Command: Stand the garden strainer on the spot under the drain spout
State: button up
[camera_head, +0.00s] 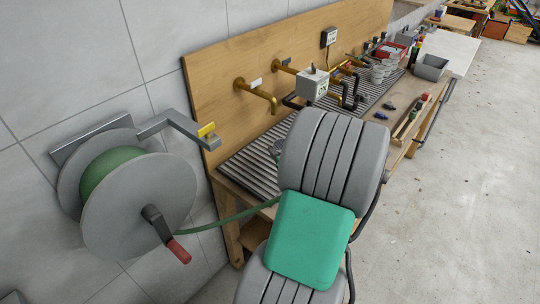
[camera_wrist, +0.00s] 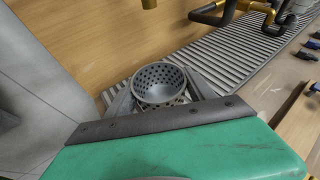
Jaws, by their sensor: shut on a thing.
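The garden strainer is a grey perforated cup (camera_wrist: 160,84), seen from above with its open top toward the camera in the wrist view. My gripper (camera_wrist: 161,92) is shut on it, one finger on each side. The strainer is over the slatted grey drain rack (camera_wrist: 222,74); I cannot tell whether it touches the slats. A brass spout tip (camera_wrist: 149,3) shows at the top edge of the wrist view, beyond the strainer. In the head view my arm hides most of the gripper and strainer, and a brass spout (camera_head: 258,95) sticks out from the wooden backboard.
A hose reel (camera_head: 122,205) with green hose hangs on the wall at left. A grey box (camera_head: 313,84), black pipes and more brass taps line the backboard. Stacked cups (camera_head: 380,72), a grey bin (camera_head: 431,67) and small items occupy the bench's far end. Floor at right is clear.

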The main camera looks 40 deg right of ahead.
aim_at(279, 145)
jog(key=x, duration=0.6)
jog(key=shift+w+a+f, duration=0.1)
jog(key=shift+w+a, duration=0.05)
jog(key=shift+a, duration=0.1)
jog(key=w+f, duration=0.1)
jog(key=f, duration=0.1)
jog(key=w+d+f, duration=0.2)
jog(key=w+f, duration=0.1)
jog(key=shift+d+f+p, duration=0.1)
jog(key=shift+f+p, duration=0.25)
notch_tip(279, 145, down, 3)
jog(key=shift+r+p, duration=0.2)
jog(key=shift+p, duration=0.15)
jog(key=shift+d+f, duration=0.1)
jog(key=shift+f, duration=0.2)
jog(key=shift+f, duration=0.1)
jog(key=shift+f, duration=0.2)
jog(key=o, duration=1.5)
jog(key=shift+r, duration=0.1)
jog(key=shift+c, duration=0.2)
